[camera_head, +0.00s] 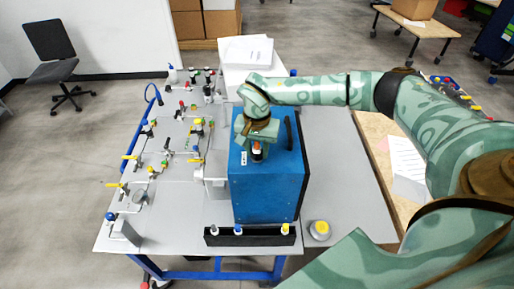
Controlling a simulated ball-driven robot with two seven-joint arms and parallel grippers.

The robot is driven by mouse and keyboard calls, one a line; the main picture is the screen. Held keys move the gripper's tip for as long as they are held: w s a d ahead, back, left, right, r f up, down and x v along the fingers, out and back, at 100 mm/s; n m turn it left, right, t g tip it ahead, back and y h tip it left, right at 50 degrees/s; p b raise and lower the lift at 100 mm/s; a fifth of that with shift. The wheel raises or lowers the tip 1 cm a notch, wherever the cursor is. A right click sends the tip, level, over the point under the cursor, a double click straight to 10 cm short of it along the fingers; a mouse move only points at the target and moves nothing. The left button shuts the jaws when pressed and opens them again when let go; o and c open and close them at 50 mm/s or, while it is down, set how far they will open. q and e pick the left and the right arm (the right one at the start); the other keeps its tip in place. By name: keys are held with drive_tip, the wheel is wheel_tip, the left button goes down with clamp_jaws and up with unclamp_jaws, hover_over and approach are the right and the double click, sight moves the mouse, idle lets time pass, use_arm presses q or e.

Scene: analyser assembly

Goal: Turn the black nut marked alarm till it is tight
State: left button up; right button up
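A blue analyser box (264,194) stands on the grey table. My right gripper (257,147) comes in from the right and points down at the top of the box. Just below its fingers is a small dark fitting with an orange part (257,154). I cannot read any "alarm" mark, so I cannot tell whether this is the black nut. The gripper covers the upper part of the fitting, and whether the fingers touch or grip it is unclear. A small white label (243,158) is on the box to its left. My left gripper is out of view.
A panel of pipes and valves (165,150) fills the table's left side. A black rack (250,237) with several small parts stands in front of the box. A yellow-topped round thing (320,230) lies to its right. The grey table (345,185) right of the box is clear.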

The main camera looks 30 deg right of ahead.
drive_tip(key=m+p, duration=0.1)
drive_tip(key=m, duration=0.3)
drive_tip(key=shift+r, duration=0.15)
drive_tip(key=m+p, duration=0.1)
drive_tip(key=m, duration=0.6)
drive_tip(key=shift+p, duration=0.3)
drive_tip(key=m+p, duration=0.1)
drive_tip(key=m, duration=0.5)
drive_tip(key=shift+m, duration=0.4)
drive_tip(key=m+p, duration=0.1)
drive_tip(key=m, duration=0.3)
drive_tip(key=shift+m, duration=1.2)
drive_tip(key=o, duration=0.9)
